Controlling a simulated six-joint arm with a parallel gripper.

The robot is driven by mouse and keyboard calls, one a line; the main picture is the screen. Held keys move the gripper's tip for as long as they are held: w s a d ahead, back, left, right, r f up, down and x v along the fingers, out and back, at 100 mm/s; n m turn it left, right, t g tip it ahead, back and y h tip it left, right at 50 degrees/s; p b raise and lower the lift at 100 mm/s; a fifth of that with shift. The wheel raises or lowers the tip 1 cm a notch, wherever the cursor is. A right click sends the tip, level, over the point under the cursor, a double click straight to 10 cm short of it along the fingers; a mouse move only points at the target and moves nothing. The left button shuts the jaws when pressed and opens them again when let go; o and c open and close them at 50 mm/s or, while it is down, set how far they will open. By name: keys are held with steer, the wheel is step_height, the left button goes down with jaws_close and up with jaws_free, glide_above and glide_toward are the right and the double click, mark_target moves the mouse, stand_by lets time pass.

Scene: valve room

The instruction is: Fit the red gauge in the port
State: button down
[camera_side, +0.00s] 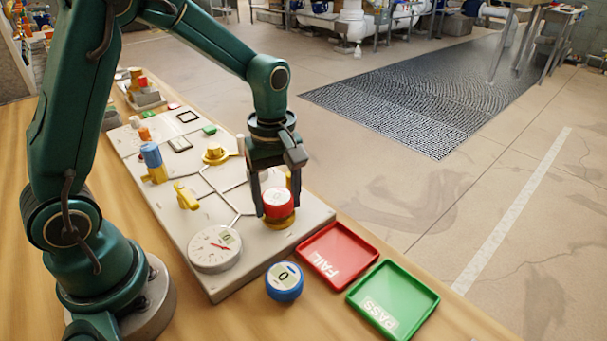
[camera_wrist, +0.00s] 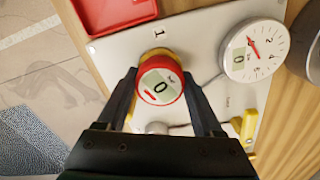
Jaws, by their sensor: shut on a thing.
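The red gauge (camera_side: 278,203) is between the fingers of my gripper (camera_side: 277,193), which is shut on it. It sits upright at a yellow port ring (camera_side: 279,221) near the right corner of the grey panel. In the wrist view the red gauge (camera_wrist: 160,87) shows a small display reading 0, and my gripper's fingers (camera_wrist: 160,95) are on both sides of it. Part of the yellow ring (camera_wrist: 155,54) shows beyond the gauge, beside a printed 1. I cannot tell whether the gauge is fully seated in the ring.
A white dial gauge (camera_side: 215,248) is on the panel's front corner. A blue gauge (camera_side: 284,281) stands on the table beside the red FAIL tray (camera_side: 337,255) and green PASS tray (camera_side: 393,300). Yellow valves (camera_side: 186,196) and a blue-topped fitting (camera_side: 152,160) stand farther left.

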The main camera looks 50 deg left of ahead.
jaws_free()
steer(key=shift+r, duration=4)
